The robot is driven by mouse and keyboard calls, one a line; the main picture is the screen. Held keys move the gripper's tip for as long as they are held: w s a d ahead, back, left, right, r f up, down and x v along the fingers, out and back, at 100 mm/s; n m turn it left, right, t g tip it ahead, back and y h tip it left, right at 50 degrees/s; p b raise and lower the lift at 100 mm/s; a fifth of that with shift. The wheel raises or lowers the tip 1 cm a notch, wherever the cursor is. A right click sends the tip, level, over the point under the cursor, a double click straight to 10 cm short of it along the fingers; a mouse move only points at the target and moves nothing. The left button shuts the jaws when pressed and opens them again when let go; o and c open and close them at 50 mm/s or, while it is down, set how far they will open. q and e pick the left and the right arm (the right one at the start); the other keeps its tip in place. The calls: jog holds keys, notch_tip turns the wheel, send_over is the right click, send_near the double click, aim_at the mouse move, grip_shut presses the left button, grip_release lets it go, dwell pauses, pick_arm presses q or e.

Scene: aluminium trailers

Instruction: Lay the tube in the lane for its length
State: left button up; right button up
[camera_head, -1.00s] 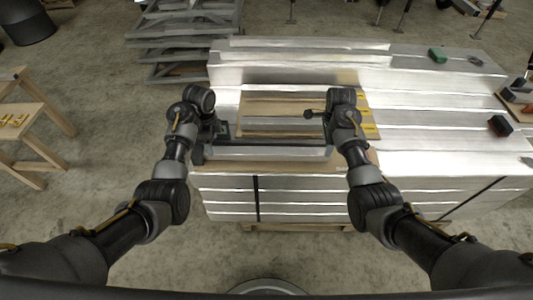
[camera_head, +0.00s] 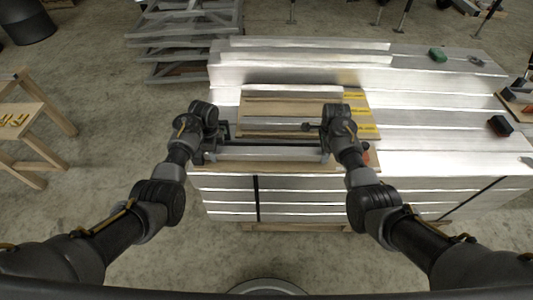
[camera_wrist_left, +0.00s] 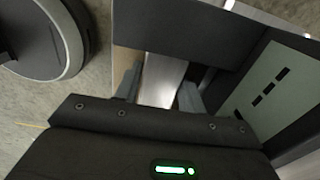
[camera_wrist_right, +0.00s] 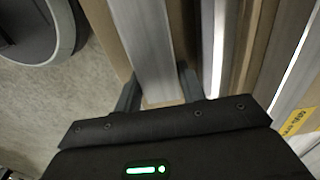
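The tube (camera_head: 262,154) is a long silver bar lying left to right between my grippers, along the near edge of the wooden board (camera_head: 245,106). My left gripper (camera_head: 208,152) is shut on its left part; the tube (camera_wrist_left: 162,80) shows between the fingers in the left wrist view. My right gripper (camera_head: 330,150) is shut on its right part; the tube (camera_wrist_right: 148,50) runs between the fingers in the right wrist view. Silver strips and wooden strips form lanes on the board behind it. I cannot tell whether the tube touches the lane floor.
Yellow labels (camera_head: 362,112) mark the board's right end. A green block (camera_head: 437,55) and a dark red-topped block (camera_head: 500,125) lie on the aluminium stack (camera_head: 430,110). A wooden stand (camera_head: 30,125) is at left. A dark block (camera_wrist_left: 185,25) stands close by in the left wrist view.

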pick_arm(q)
grip_shut()
pick_arm(e)
grip_shut()
pick_arm(q)
jog(key=shift+r, duration=0.2)
pick_arm(e)
jog(key=shift+r, duration=0.15)
